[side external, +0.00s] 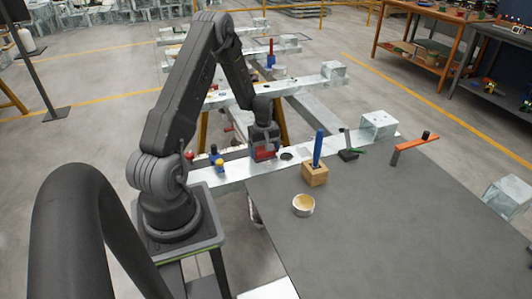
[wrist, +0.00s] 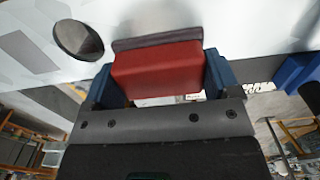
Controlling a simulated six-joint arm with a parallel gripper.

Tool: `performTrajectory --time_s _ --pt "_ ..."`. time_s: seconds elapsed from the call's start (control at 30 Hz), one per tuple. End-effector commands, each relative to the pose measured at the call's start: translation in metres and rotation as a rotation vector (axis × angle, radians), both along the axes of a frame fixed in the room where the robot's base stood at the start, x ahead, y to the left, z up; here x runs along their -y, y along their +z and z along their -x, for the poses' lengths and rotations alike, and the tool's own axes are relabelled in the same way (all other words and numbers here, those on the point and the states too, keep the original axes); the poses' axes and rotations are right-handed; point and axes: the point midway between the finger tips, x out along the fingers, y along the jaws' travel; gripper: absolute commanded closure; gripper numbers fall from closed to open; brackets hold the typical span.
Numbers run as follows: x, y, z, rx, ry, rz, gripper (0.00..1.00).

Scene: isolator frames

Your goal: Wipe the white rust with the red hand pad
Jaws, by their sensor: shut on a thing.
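My gripper (side external: 264,148) is shut on the red hand pad (side external: 265,154), just over the galvanized beam of the frame (side external: 232,172). In the wrist view the red pad (wrist: 158,70) sits between the blue fingers of my gripper (wrist: 160,82), with a dark strip along its far edge against or very close to the pale metal surface (wrist: 215,20). I cannot tell whether the pad touches the metal.
On the dark table (side external: 370,220) stand a wooden block (side external: 315,175) with a blue-handled tool (side external: 318,147) and a small cup (side external: 303,205). Small blue and yellow items (side external: 218,162) stand on the beam left of my gripper.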

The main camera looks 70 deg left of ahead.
Motion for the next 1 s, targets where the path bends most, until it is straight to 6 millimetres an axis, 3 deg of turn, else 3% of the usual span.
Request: performTrajectory --time_s 0.27,0.87,1.0 --pt "-0.003 0.001 0.000 -0.001 -0.001 0.000 0.36" --pt "0.035 -0.003 0.001 -0.004 -0.001 0.004 0.36" --pt "0.044 -0.003 0.002 -0.006 -0.003 0.006 0.43"
